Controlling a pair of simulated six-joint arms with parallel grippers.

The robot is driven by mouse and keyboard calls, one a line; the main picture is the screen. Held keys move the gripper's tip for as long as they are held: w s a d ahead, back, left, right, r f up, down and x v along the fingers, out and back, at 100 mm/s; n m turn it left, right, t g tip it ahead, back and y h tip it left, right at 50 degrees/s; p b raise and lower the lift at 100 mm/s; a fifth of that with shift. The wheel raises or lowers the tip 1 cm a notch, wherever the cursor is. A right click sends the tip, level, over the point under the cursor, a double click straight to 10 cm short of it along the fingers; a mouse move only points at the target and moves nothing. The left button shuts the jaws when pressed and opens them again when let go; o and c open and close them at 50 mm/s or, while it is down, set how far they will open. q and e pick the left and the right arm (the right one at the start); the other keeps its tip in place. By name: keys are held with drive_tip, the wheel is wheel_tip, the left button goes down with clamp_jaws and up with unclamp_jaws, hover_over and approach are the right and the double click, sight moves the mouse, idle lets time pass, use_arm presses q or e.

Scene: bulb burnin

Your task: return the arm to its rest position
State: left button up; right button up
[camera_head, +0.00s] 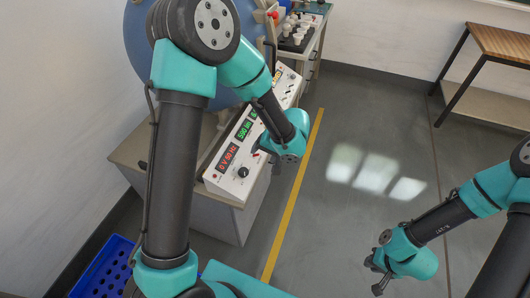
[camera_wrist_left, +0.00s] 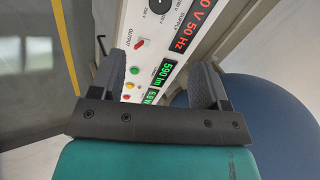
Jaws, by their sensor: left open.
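My left arm rises in the head view and bends over the power supply panel (camera_head: 233,160). Its left gripper (camera_head: 262,146) is beside the panel's right side, mostly hidden by the wrist. In the left wrist view, the left gripper (camera_wrist_left: 157,80) has its two dark fingers wide apart with nothing held between them. The panel (camera_wrist_left: 150,50) shows beyond the fingers, with red and green displays and coloured buttons. My right gripper (camera_head: 375,276) hangs over the grey floor at the lower right, its small dark fingers apart and empty.
The panel sits on a grey cabinet (camera_head: 225,215). A large blue round body (camera_head: 140,45) stands behind my left arm. A blue perforated crate (camera_head: 100,270) is at lower left. A wooden bench (camera_head: 505,45) is at upper right. Floor between is clear.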

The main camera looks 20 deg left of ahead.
use_arm(q)
drive_tip(key=shift+f, duration=0.1)
drive_tip(key=s+f+t+h, duration=0.1)
drive_tip(key=s+f+h, duration=0.8)
drive_tip(key=s+f, duration=0.6)
wheel_tip(320, 180, down, 4)
drive_tip(key=shift+s+m+h, duration=0.3)
idle(0.6)
